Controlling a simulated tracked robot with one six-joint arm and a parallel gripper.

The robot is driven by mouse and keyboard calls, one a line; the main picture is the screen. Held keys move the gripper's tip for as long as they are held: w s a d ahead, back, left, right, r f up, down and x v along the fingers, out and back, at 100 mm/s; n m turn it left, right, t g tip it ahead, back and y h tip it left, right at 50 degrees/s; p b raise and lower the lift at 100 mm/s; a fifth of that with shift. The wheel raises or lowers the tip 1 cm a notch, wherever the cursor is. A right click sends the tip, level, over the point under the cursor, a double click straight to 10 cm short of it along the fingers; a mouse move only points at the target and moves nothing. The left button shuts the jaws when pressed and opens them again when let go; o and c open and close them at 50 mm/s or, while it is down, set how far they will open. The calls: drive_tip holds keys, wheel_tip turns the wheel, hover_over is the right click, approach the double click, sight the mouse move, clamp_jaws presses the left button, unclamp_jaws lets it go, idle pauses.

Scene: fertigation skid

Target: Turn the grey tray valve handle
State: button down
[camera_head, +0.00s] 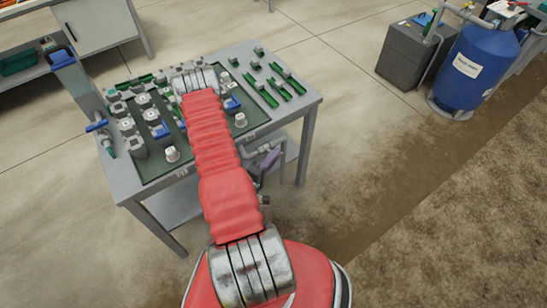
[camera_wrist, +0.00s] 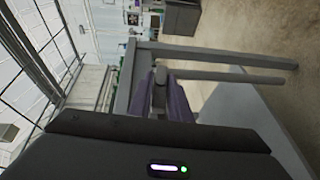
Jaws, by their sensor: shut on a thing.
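The grey tray valve handle (camera_wrist: 160,77) shows in the wrist view as a short grey piece between two purple fingers. My gripper (camera_wrist: 162,98) is shut on it, with one finger on each side. In the head view my gripper (camera_head: 266,162) shows as a small purple shape low at the bench's right front side, beside a grey pipe (camera_head: 276,147). My red arm hides part of this area, and the handle cannot be made out there.
The grey bench (camera_head: 303,100) carries several knobs, fittings and green parts. A blue-handled valve (camera_head: 97,126) is at its left edge. A blue tank (camera_head: 473,62) and a dark grey box (camera_head: 408,55) stand at the back right. The floor right of the bench is clear.

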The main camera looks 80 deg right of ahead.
drive_tip(key=m+t+y, duration=0.1)
drive_tip(key=y, duration=0.2)
drive_tip(key=shift+s+t, duration=0.1)
drive_tip(key=shift+t, duration=0.3)
drive_tip(key=m+t+y, duration=0.1)
drive_tip(key=y, duration=0.2)
drive_tip(key=shift+t, duration=0.4)
drive_tip(key=shift+m+t+y, duration=0.5)
drive_tip(key=shift+t+y, duration=0.4)
drive_tip(key=shift+y, duration=0.5)
drive_tip(key=shift+f+t+y, duration=0.1)
drive_tip(key=shift+t+y, duration=0.2)
drive_tip(key=shift+y, duration=0.1)
drive_tip(key=shift+a+m+t+y, duration=0.1)
drive_tip(key=shift+m+t+y, duration=0.3)
drive_tip(key=shift+t+y, duration=0.55)
drive_tip(key=c, duration=1.7)
unclamp_jaws()
